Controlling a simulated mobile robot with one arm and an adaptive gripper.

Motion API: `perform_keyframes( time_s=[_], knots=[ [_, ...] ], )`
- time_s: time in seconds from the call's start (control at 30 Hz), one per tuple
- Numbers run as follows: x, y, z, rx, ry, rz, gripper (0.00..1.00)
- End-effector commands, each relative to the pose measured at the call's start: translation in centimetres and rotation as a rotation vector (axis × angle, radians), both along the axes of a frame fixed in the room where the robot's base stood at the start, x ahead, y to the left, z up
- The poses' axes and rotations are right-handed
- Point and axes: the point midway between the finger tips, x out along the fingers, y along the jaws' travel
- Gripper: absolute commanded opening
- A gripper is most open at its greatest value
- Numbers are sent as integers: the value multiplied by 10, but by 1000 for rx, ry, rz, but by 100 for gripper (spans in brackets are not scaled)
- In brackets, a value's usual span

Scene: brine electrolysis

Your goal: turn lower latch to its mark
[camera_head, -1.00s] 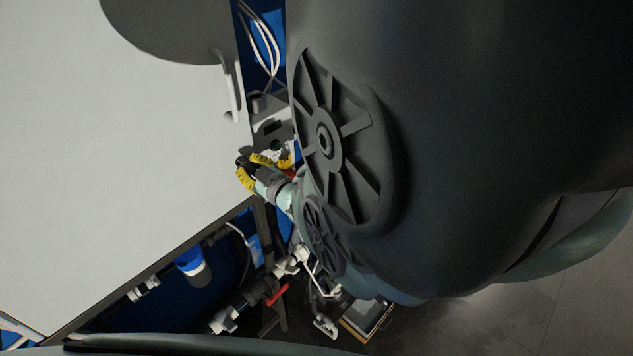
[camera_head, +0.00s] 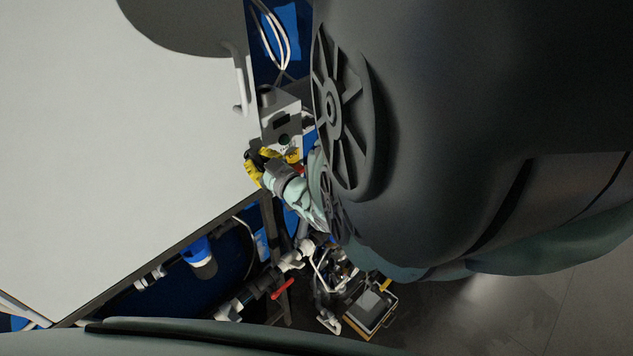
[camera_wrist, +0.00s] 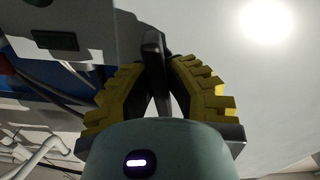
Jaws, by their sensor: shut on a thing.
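The lower latch (camera_wrist: 154,48) is a dark upright handle at the edge of a large pale panel or door (camera_head: 120,150). In the wrist view, my gripper (camera_wrist: 158,72), with yellow ridged fingers, has its fingertips on both sides of the latch and is shut on it. In the head view, my gripper (camera_head: 262,160) is at the right edge of the pale panel. There the latch is a small dark shape, mostly hidden by the fingers. No mark for the latch can be made out.
A grey box (camera_head: 282,122) with a dark window and a round green part is close beside my gripper. A white handle (camera_head: 241,85) juts from the panel edge above.

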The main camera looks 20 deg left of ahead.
Motion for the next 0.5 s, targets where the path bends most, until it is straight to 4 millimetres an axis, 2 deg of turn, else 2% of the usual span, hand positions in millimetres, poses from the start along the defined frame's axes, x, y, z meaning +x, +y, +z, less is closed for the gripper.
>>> perform_keyframes(
  time_s=[0.5],
  knots=[
    [-1, -1, -2, 69, 168, 4, 0]
  ],
)
